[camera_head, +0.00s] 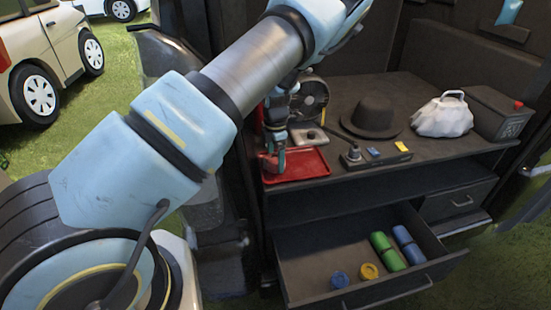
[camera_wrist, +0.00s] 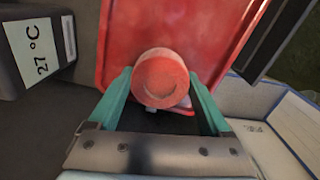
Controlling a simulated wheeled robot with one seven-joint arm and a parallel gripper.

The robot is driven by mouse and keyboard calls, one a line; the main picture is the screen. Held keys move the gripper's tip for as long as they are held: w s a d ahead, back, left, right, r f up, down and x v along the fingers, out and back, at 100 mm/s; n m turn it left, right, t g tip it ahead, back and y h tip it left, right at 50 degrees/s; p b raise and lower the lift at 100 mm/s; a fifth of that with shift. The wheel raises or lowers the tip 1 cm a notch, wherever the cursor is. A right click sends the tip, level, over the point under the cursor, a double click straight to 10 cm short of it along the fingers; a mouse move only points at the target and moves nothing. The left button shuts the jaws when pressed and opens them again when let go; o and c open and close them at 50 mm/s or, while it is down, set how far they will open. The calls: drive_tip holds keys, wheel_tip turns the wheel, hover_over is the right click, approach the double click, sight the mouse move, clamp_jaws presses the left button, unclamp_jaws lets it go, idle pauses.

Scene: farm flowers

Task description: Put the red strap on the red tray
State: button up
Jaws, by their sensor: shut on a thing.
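My gripper (camera_head: 273,160) is at the left end of the desk top, over the red tray (camera_head: 307,165). In the wrist view my gripper (camera_wrist: 160,85) has its two teal fingers shut on the sides of the red strap (camera_wrist: 160,76), a round rolled-up piece. Behind it the red tray (camera_wrist: 190,25) fills the upper middle of the wrist view. In the head view the strap is small and hard to tell from the fingers. I cannot tell whether the strap touches the tray.
A grey device reading 27 °C (camera_wrist: 40,50) stands beside the tray. On the desk are a dark hat (camera_head: 372,117), a white bag (camera_head: 442,116) and a dark box (camera_head: 499,113). Below, an open drawer (camera_head: 330,255) holds blue (camera_head: 339,279), yellow (camera_head: 369,271) and green (camera_head: 387,251) rolls.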

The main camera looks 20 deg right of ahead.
sight(276, 158)
drive_tip(key=o, duration=1.4)
drive_tip(key=shift+f, duration=0.1)
wheel_tip(276, 158, up, 12)
drive_tip(key=shift+r+b, duration=0.15)
drive_tip(key=shift+b, duration=0.55)
wheel_tip(276, 158, down, 12)
drive_tip(key=shift+f+p, duration=0.2)
drive_tip(key=shift+p, duration=0.55)
wheel_tip(276, 158, up, 2)
drive_tip(key=shift+r, duration=0.15)
drive_tip(key=shift+r+b, duration=0.35)
drive_tip(key=shift+r, duration=0.5)
drive_tip(key=shift+f, duration=0.1)
